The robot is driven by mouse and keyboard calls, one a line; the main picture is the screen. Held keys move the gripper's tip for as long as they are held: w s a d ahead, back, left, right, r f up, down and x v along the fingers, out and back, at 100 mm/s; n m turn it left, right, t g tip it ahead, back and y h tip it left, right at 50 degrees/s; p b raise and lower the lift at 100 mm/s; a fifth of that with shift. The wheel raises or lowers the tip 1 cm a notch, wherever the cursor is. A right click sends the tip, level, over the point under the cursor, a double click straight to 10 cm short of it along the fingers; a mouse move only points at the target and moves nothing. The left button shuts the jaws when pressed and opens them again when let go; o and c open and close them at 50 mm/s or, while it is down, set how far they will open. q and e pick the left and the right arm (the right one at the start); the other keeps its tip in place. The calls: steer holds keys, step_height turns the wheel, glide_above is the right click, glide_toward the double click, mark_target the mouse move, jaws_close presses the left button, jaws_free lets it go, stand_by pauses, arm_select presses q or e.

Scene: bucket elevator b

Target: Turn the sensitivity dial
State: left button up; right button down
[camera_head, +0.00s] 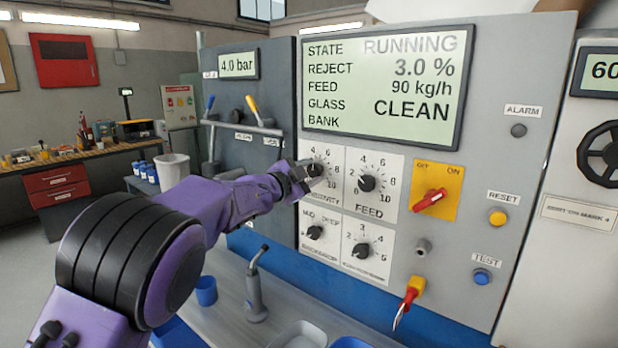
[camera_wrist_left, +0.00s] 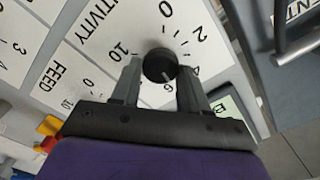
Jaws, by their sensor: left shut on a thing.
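The sensitivity dial is a small black knob (camera_head: 316,169) on a white scale plate, at the upper left of the dial group on the grey panel. In the left wrist view the knob (camera_wrist_left: 159,64) sits between the two fingers, with its white mark pointing down and right, near the 6. My left gripper (camera_head: 303,174) is shut on the knob, one finger on each side; in the wrist view the gripper (camera_wrist_left: 160,82) covers part of the scale. The word SENSITIVITY is partly hidden in the head view. My right gripper is not in view.
A red switch (camera_head: 430,200) on a yellow plate is further right. The display (camera_head: 388,88) above reads RUNNING. Levers (camera_head: 253,110) stand to the left.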

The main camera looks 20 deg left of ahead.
arm_select(q)
steer(key=shift+m, duration=0.3)
steer(key=o, duration=1)
steer(key=shift+w, duration=0.1)
steer(key=shift+s+a+f+b, duration=0.1)
steer(key=shift+s+b, duration=0.15)
steer(key=shift+b, duration=0.05)
steer(key=b+v, duration=0.3)
steer(key=v, duration=0.7)
steer(key=shift+b, duration=0.3)
steer(key=shift+s+a, duration=0.1)
